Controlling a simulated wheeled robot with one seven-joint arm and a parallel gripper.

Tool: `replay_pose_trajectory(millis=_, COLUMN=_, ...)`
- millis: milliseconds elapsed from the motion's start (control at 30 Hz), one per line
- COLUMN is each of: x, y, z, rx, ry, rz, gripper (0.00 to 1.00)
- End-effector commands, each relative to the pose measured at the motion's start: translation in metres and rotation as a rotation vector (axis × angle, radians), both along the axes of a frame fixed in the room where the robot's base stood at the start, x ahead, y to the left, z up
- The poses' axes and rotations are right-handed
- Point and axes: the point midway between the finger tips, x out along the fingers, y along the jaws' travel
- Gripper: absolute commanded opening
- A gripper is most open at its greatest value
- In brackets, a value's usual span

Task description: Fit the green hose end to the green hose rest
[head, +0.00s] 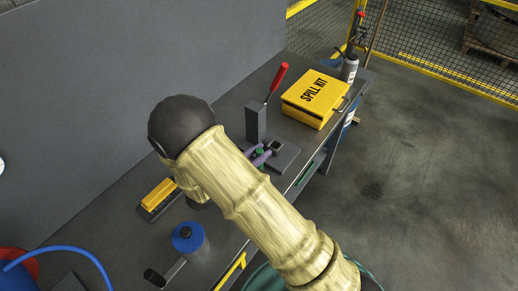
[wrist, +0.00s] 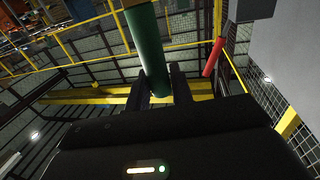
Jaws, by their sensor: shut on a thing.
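The green hose end (wrist: 147,45) is a thick green cylinder in the wrist view, standing between the two dark fingers of my gripper (wrist: 160,85). My gripper is shut on it. In the head view my cream-sleeved arm hides most of the gripper; a small bit of green (head: 260,152) shows between purple parts, beside a dark block with a square socket. A green patch (head: 305,174) shows at the bench's front edge; I cannot tell whether it is the green hose rest. No rest is clearly seen in the wrist view.
A red lever (head: 278,80) rises from a grey post (head: 256,122) close to my gripper; it also shows in the wrist view (wrist: 213,57). A yellow spill kit (head: 314,97) stands behind. A blue-topped canister (head: 188,238) and yellow block (head: 160,194) are at left.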

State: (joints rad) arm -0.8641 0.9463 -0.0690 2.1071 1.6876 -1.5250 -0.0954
Motion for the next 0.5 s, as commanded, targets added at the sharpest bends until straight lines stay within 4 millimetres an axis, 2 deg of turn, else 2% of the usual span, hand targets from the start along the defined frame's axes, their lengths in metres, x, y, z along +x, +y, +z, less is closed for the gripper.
replay_pose_trajectory(millis=267, x=-0.001, y=0.001, z=0.0, rx=0.005, ry=0.005, rz=0.001, gripper=0.0)
replay_pose_trajectory(millis=500, x=-0.001, y=0.001, z=-0.016, rx=0.006, ry=0.005, rz=0.001, gripper=0.0)
